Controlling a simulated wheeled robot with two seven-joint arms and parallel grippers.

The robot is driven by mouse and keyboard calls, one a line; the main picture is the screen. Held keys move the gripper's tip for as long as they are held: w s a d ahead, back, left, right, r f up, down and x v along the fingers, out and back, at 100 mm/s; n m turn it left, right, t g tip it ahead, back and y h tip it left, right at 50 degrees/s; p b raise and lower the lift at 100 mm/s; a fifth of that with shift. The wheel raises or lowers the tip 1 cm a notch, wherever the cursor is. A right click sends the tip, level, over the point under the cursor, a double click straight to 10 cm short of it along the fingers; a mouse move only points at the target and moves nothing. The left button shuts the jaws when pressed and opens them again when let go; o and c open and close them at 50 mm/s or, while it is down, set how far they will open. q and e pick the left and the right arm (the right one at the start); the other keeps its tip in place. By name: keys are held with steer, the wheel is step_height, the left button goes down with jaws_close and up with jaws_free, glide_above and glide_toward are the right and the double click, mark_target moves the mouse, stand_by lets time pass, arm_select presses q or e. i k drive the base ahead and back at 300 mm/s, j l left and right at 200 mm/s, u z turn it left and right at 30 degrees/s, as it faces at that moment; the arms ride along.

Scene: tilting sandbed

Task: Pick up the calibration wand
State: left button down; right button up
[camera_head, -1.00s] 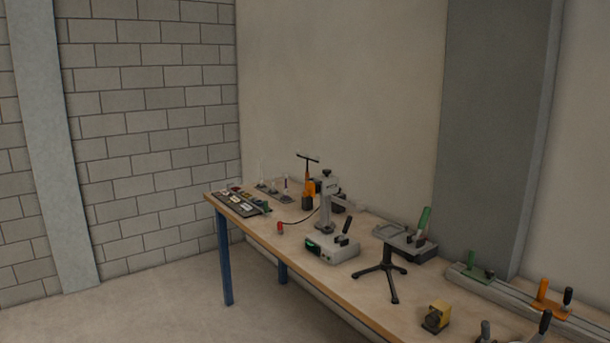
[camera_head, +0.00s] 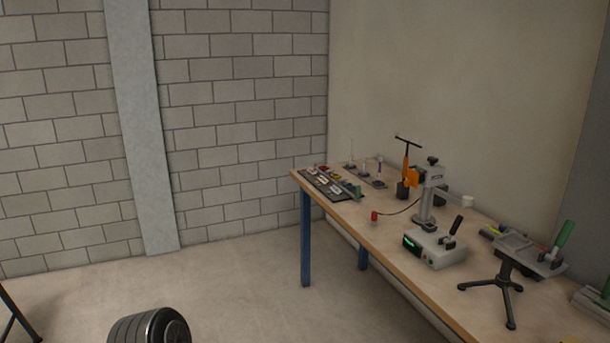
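A T-shaped tool with a black crossbar and an orange body (camera_head: 407,165) stands upright towards the far end of the workbench (camera_head: 385,238). It looks like the calibration wand, but it is small and I cannot be sure. Its base is partly behind a dark block and next to a grey stand (camera_head: 428,195). Neither of my grippers shows in the head view.
A grey box with a green display (camera_head: 433,249), a small black tripod (camera_head: 494,287) and a dark tray of small parts (camera_head: 326,184) are on the bench. Open floor lies left of the bench.

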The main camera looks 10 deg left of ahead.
mark_target(421, 142)
steer(key=i+j, duration=0.3)
steer(key=i+j+u, duration=0.1)
steer(key=i+j, duration=0.15)
steer(key=i, duration=0.25)
steer(key=i+j, duration=0.25)
steer(key=i, duration=0.15)
steer(key=u, duration=0.05)
